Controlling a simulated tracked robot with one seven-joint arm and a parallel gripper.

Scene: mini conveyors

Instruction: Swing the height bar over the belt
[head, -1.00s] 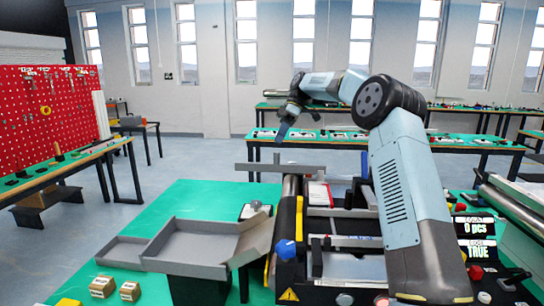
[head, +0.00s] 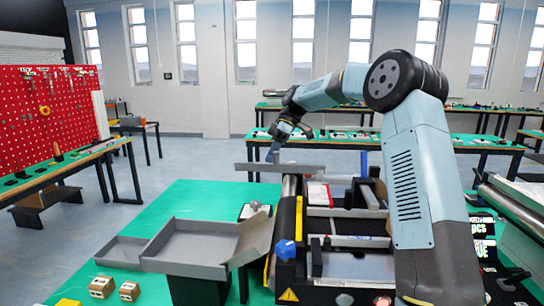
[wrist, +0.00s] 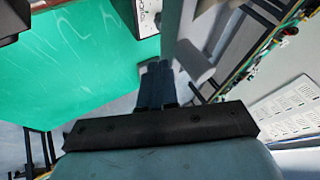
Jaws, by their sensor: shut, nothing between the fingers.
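The height bar (head: 300,168) is a long grey bar standing out level to the left at the far end of the mini conveyor. Much of it reaches past the conveyor's side, over the green table. My gripper (head: 271,156) is shut and empty, pointing down right by the bar's middle. In the wrist view my closed dark fingers (wrist: 157,70) lie beside a grey strip (wrist: 180,40) that looks like the bar. I cannot tell if they touch it. The belt (head: 358,266) shows pale between the conveyor frames, partly hidden by my arm.
A grey tray and chute (head: 190,245) stand at the conveyor's left. Small brown boxes (head: 102,287) lie on the green table (head: 210,200). A blue knob (head: 285,250) sits on the conveyor's near left corner. Dark display panels (head: 482,226) stand at right, partly behind my arm.

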